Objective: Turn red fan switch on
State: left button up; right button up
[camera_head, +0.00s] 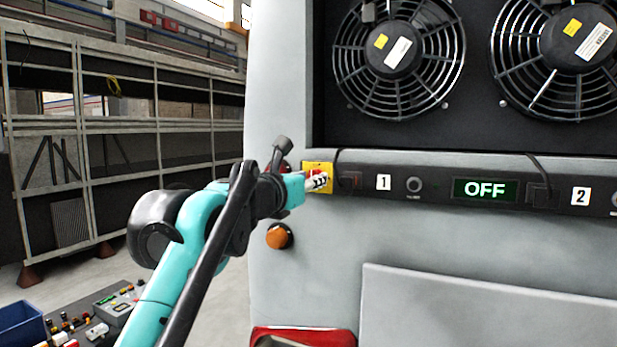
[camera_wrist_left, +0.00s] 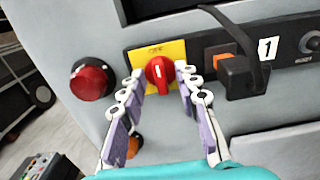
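The red fan switch (camera_wrist_left: 158,76) is a rotary knob on a yellow plate (camera_wrist_left: 140,56) at the left end of the grey panel strip. In the head view the yellow plate (camera_head: 313,168) shows, with the knob mostly hidden by my gripper. My left gripper (camera_head: 319,181) is at the plate. In the wrist view its two fingers stand on either side of the knob, open, with small gaps visible beside it. Contact cannot be made out. A display (camera_head: 485,189) reads OFF in green. My right gripper is not in view.
A red round lamp (camera_wrist_left: 91,79) is left of the plate, and an orange lamp (camera_head: 279,236) sits below. A black plug with cable (camera_wrist_left: 243,77) is close on the right. Two fans (camera_head: 398,55) are above. A cluttered table (camera_head: 90,316) is at lower left.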

pick_arm(q)
grip_shut()
jog(key=shift+m, duration=0.4)
jog(key=m+p, duration=0.2)
jog(key=m, duration=0.6)
jog(key=m+p, duration=0.2)
jog(key=m, duration=0.7)
jog(key=shift+s+d+f+p, duration=0.1)
jog(key=shift+d+f+p, duration=0.1)
jog(key=shift+p, duration=0.2)
dwell(0.3)
grip_release()
